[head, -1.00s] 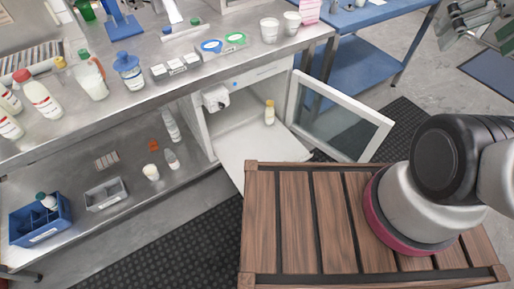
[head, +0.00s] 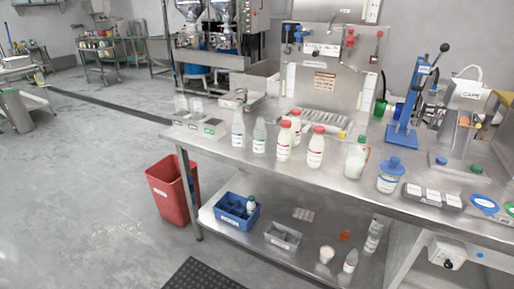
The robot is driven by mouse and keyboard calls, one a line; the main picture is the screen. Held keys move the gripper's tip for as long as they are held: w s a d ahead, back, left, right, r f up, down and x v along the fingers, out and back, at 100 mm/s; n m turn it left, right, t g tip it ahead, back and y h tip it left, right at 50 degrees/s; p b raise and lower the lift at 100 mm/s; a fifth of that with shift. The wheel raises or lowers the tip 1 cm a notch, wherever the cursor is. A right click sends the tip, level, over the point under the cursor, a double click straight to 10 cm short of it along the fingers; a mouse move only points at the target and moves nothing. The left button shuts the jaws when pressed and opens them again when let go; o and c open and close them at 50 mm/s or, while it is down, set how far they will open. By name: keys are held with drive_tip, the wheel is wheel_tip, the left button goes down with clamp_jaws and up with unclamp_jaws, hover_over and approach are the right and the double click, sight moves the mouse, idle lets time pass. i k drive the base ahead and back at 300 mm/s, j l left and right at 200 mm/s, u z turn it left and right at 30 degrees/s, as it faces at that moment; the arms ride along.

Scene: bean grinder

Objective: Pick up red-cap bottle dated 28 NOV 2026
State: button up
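Three red-cap bottles with white bodies and red-marked labels stand upright on the steel bench in the head view. One is the left front bottle (head: 284,141), one is the right front bottle (head: 316,148), and one stands behind them (head: 296,124), partly hidden. The dates on their labels are too small to read. My gripper is not in view.
A red bin (head: 172,188) stands at the bench's left end. Open floor (head: 85,190) lies left.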

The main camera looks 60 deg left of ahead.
sight(285, 137)
drive_tip(key=u, duration=1.85)
drive_tip(key=i+l, duration=0.2)
drive_tip(key=i, duration=0.35)
drive_tip(key=i+l+u, duration=0.15)
drive_tip(key=i, duration=0.4)
